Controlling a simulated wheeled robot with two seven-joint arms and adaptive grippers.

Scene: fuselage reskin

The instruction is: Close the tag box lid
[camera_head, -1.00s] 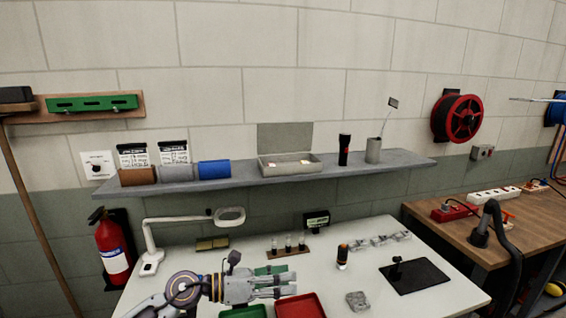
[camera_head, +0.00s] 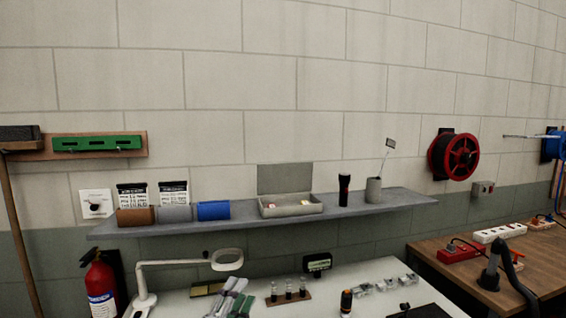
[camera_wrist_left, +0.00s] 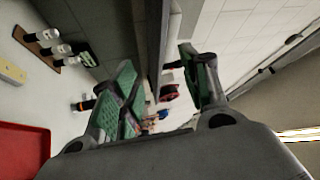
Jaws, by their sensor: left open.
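The tag box (camera_head: 290,209) is a pale grey open box on the wall shelf in the head view, with small tags inside. Its lid (camera_head: 285,178) stands upright at the back, against the wall. My left gripper (camera_head: 232,297) shows at the bottom of the head view, below the shelf and left of the box, apart from it. In the left wrist view its two green-padded fingers (camera_wrist_left: 165,85) are spread apart with nothing between them. The box is not clearly seen in the wrist view. My right gripper is out of view.
The grey shelf (camera_head: 330,219) also holds a blue roll (camera_head: 213,211) left of the box, and a black flashlight (camera_head: 344,189) and a grey cup (camera_head: 373,190) to its right. A lamp (camera_head: 228,260) and vials (camera_head: 288,290) stand on the bench below.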

